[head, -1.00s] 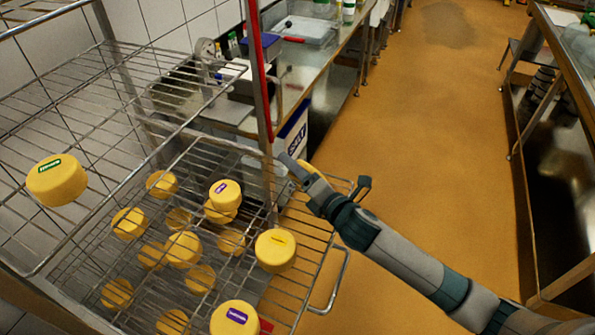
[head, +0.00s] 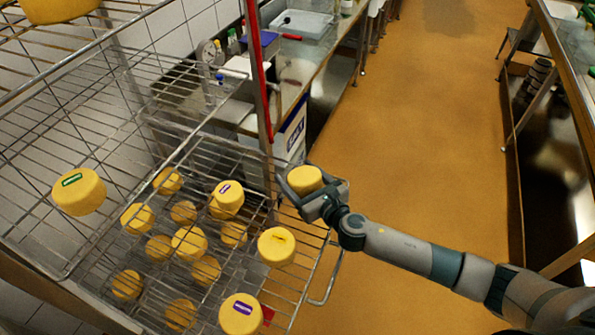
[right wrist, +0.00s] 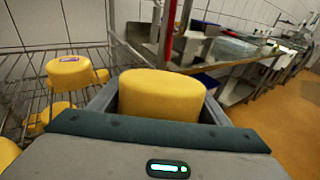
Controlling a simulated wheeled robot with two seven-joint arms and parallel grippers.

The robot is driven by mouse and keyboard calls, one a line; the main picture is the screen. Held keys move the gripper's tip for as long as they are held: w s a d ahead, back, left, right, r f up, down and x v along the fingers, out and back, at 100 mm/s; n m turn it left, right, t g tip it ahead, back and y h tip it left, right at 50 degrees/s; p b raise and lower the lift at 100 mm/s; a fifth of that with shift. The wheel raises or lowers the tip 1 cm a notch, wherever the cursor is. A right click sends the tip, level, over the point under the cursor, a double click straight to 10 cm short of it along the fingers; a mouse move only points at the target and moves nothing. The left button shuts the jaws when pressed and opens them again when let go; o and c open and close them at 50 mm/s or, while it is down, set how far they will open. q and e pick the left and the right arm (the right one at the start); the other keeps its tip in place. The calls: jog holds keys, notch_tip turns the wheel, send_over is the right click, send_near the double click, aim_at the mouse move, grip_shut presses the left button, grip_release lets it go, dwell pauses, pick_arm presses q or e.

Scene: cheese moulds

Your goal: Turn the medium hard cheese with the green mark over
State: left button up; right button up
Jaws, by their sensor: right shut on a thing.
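My right gripper (head: 308,186) is shut on a plain yellow cheese (head: 303,179), held up at the right side of the wire rack. In the right wrist view this held cheese (right wrist: 160,95) sits between the two fingers, and no mark shows on its visible faces. A yellow cheese with a green mark (head: 79,192) sits on the rack at the left of the head view, away from my right gripper. I cannot tell whether the held cheese bears a mark on a hidden face. My left gripper is out of view.
The wire rack (head: 318,262) holds several yellow cheeses on its shelves. Purple-marked ones (head: 228,196) and an orange-marked one (head: 277,246) stand near the held cheese. A red-fronted rack post (head: 257,85) rises behind it. The orange floor (head: 430,130) to the right is clear.

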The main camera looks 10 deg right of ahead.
aim_at(314, 184)
dwell(0.4)
jog(key=o, duration=1.1)
jog(key=shift+s, duration=0.1)
jog(key=shift+f+p+v, duration=0.15)
jog(key=shift+f+v, duration=0.05)
jog(key=shift+v, duration=0.95)
jog(key=shift+f+p+v, duration=0.15)
jog(key=shift+v, duration=0.95)
jog(key=shift+f+p+v, duration=0.15)
jog(key=shift+f+v, duration=0.05)
jog(key=shift+v, duration=0.95)
jog(key=shift+r, duration=0.15)
notch_tip(314, 184, up, 2)
jog(key=p, duration=0.2)
jog(key=shift+r+p, duration=0.2)
jog(key=shift+p, duration=0.15)
jog(key=shift+r+p, duration=0.35)
jog(key=shift+r, duration=1.3)
